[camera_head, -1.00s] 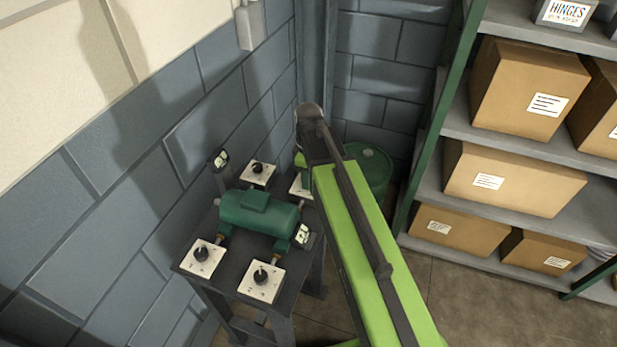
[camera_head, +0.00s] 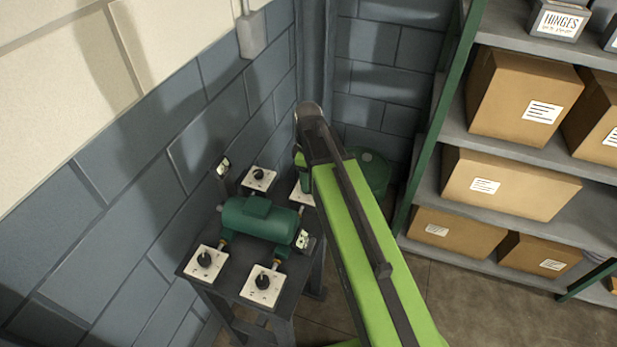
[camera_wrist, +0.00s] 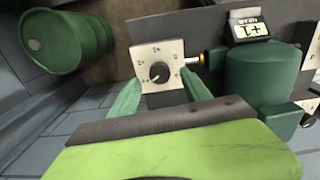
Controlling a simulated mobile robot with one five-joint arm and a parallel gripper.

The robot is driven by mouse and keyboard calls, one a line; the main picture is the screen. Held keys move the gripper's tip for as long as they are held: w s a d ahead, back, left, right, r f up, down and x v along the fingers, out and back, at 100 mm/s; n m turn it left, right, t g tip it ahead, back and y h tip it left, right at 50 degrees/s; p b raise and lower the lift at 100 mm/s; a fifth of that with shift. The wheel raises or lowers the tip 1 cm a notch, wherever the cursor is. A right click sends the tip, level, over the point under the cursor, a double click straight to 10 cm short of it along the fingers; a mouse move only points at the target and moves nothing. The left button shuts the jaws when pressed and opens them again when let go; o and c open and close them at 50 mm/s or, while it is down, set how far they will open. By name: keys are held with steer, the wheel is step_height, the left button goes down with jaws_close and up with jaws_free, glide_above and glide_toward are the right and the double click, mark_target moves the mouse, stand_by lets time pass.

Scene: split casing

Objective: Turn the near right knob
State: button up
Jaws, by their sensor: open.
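The near right knob (camera_head: 262,281) is black, on a white square plate with dial marks, at the near right corner of the dark stand (camera_head: 225,285). My gripper (camera_wrist: 160,78) is open, with two green fingers either side of a black dial knob (camera_wrist: 159,72) on a white plate in the wrist view. This looks like the far right plate (camera_head: 301,196), which my arm partly covers in the head view. The gap between fingers and knob is hard to judge. The near right knob stands apart from my arm.
A green motor (camera_head: 258,220) fills the stand's middle. The near left knob (camera_head: 204,259) and far left knob (camera_head: 259,174) sit on other corners. A green drum (camera_head: 369,172) stands behind; shelves with boxes (camera_head: 458,231) are right, a block wall left.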

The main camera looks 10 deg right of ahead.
step_height(320, 180, up, 14)
steer(key=p, duration=1.2)
steer(key=s+f+m+b, duration=0.8)
steer(key=f+m+b, duration=0.4)
steer(key=f, duration=0.1)
steer(key=shift+s, duration=0.2)
steer(key=shift+a+r, duration=0.1)
